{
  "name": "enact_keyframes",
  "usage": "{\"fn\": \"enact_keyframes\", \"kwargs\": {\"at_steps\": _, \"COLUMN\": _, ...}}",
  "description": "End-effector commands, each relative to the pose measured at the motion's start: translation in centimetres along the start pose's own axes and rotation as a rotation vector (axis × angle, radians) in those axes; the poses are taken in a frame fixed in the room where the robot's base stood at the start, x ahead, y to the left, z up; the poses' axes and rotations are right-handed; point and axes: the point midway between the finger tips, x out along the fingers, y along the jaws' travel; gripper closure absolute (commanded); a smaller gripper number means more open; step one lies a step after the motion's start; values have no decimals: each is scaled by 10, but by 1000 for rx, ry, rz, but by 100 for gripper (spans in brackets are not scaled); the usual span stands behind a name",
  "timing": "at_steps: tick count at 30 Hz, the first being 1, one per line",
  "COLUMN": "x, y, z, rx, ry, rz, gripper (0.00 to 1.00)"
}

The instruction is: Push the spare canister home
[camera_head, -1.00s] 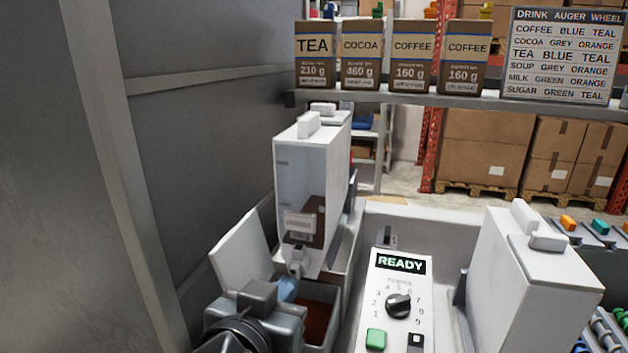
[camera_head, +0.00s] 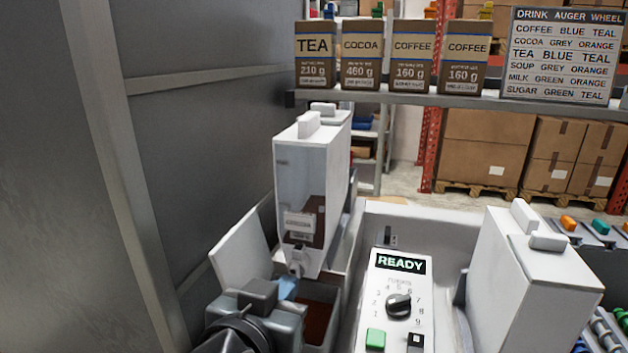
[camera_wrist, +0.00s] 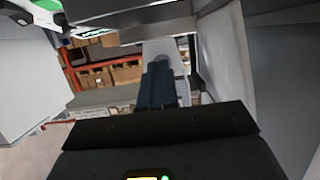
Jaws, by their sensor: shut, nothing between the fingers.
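A tall white canister (camera_head: 310,170) with a clear front stands upright at the left of the machine, with brown powder low inside and a pale label. A spout (camera_head: 296,262) sticks out at its lower front. My gripper (camera_head: 288,289) is low in front of it, below the spout, its bluish fingers partly hidden by my wrist. In the wrist view the dark blue fingers (camera_wrist: 160,84) are together and empty, with a white surface just beyond the tips. Whether they touch the canister cannot be told.
A white panel (camera_head: 242,250) tilts up left of the canister. An open bin with brown content (camera_head: 318,318) lies below it. A control panel (camera_head: 400,300) reading READY is to the right, then another white canister (camera_head: 530,280). A grey wall (camera_head: 200,140) closes the left side.

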Motion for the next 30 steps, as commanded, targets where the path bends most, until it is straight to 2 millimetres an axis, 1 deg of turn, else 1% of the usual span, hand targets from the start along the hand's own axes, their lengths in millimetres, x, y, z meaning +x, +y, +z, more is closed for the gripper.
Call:
{"fn": "enact_keyframes", "kwargs": {"at_steps": 20, "x": 24, "y": 0, "z": -7, "rx": 0, "ry": 0, "rz": 1, "gripper": 100}}
{"fn": "enact_keyframes", "kwargs": {"at_steps": 30, "x": 26, "y": 0, "z": -8, "rx": 0, "ry": 0, "rz": 1, "gripper": 100}}
